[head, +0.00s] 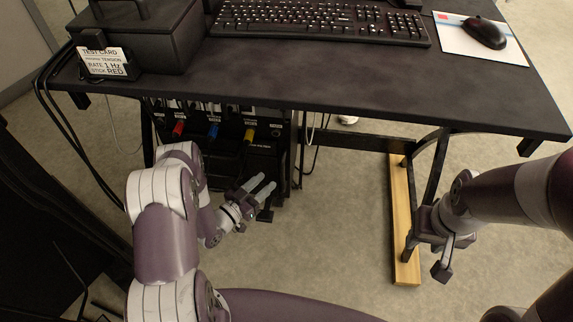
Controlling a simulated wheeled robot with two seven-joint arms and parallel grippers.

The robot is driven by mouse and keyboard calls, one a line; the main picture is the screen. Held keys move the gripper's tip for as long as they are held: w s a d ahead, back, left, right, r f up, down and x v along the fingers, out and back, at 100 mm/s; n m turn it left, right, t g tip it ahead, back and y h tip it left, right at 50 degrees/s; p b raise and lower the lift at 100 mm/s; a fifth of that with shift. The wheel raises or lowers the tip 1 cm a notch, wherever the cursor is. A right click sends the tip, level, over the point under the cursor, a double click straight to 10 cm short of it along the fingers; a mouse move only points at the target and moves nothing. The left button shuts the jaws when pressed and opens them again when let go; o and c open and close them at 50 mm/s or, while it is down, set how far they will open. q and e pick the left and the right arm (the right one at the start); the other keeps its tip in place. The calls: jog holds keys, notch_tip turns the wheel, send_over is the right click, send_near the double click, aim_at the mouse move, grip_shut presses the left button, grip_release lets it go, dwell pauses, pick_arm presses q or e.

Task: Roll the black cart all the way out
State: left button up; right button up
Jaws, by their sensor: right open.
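The black cart (218,128) stands under the left part of the desk, its upper front showing red, blue and yellow plugs. The desk top hides its upper back, and my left arm covers part of its lower front. My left gripper (266,185) is in front of the cart's lower right part, its two pale fingers apart with a narrow gap and nothing seen between them. I cannot tell whether it touches the cart. My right gripper (445,262) is open and empty, low at the right, near a desk leg and a wooden beam.
The dark desk (330,75) holds a keyboard (320,20), a mouse (484,32) on a pad, and a black box (135,35) with a test card (105,63). Cables hang at the left. The wooden beam (400,215) lies on the floor by the right desk leg. Carpet between is clear.

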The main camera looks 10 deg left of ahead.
aim_at(281, 169)
pick_arm(q)
jog(key=b+x, duration=0.2)
jog(key=x, duration=0.5)
jog(key=shift+w+d+f, duration=0.1)
jog(key=shift+f, duration=0.05)
jog(key=shift+w+d+b, duration=0.3)
jog(key=shift+w, duration=0.35)
grip_shut()
